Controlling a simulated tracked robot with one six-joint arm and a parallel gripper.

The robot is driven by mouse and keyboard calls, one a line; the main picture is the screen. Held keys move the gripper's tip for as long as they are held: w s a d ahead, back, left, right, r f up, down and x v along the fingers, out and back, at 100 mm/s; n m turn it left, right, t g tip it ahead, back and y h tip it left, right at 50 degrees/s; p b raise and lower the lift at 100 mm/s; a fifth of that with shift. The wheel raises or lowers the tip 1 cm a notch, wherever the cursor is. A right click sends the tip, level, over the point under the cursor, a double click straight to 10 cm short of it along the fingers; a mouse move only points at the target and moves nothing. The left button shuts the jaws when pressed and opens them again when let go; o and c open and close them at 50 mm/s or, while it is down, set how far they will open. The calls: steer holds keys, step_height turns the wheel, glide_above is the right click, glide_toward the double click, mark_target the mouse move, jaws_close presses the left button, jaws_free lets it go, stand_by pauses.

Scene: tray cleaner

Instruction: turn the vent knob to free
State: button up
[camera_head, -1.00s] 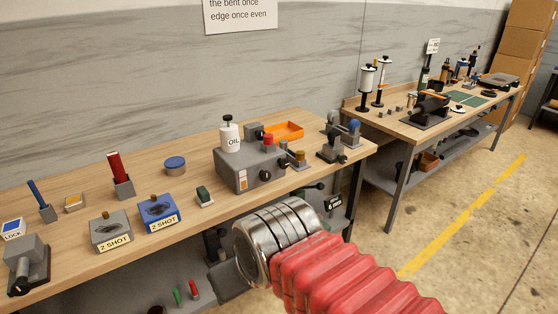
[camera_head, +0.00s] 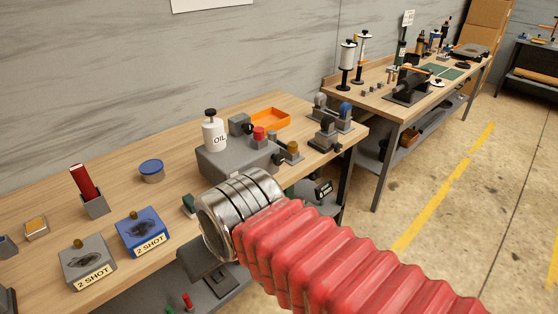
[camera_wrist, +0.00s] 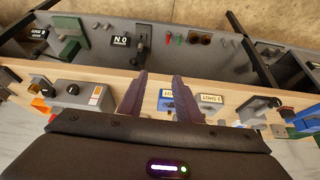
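The grey box (camera_head: 215,163) under the white OIL bottle (camera_head: 213,133) stands on the near bench. In the head view my arm hides its front face. The wrist view shows that grey box (camera_wrist: 98,94) left of my fingers, with a round black knob (camera_wrist: 73,89) on its face. I see no label naming it as the vent knob, and its setting is too small to read. My gripper (camera_wrist: 160,75) is open and empty, its two dark fingers spread over the bench's front edge, right of the box and apart from the knob.
Blue (camera_head: 141,231) and grey (camera_head: 87,262) blocks marked 2 SHOT sit near the bench's front edge. An orange tray (camera_head: 270,118) and small fixtures (camera_head: 328,128) stand beyond the box. A lower shelf (camera_wrist: 215,58) runs under the bench. A second bench (camera_head: 400,110) is at the right.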

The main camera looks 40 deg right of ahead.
steer(key=o, duration=0.3)
steer(key=shift+f, duration=0.1)
steer(key=shift+o, duration=0.9)
steer(key=shift+f+m, duration=0.3)
steer(key=shift+m, duration=0.1)
steer(key=f+m+g+y, duration=0.1)
steer(key=f+m, duration=0.1)
steer(key=w+f+m+g+y, duration=0.1)
steer(key=m, duration=0.1)
steer(key=shift+a+f+m+g+y, duration=0.1)
steer(key=shift+f+m+g+y, duration=0.2)
steer(key=shift+f+m, duration=0.1)
steer(key=w+d+f+m+t+y, duration=0.2)
steer(key=w+d+m+t+y, duration=0.5)
steer(key=m, duration=0.8)
steer(key=d+f+m+t+h, duration=0.1)
steer(key=d+m, duration=0.4)
steer(key=d, duration=0.5)
steer(key=d+f+m+t+h, duration=0.1)
steer(key=d+m+t+h, duration=0.3)
steer(key=d, duration=0.6)
steer(key=w+d+f+m+t+h, duration=0.1)
steer(key=d+m+t+h, duration=0.2)
steer(key=d+m, duration=0.4)
steer(key=shift+d+f+m+h, duration=0.1)
steer(key=shift+d+m+h, duration=0.15)
steer(key=shift+d, duration=0.75)
steer(key=shift+d+f+m+h, duration=0.15)
steer(key=shift+d+h, duration=0.1)
steer(key=shift+d, duration=0.7)
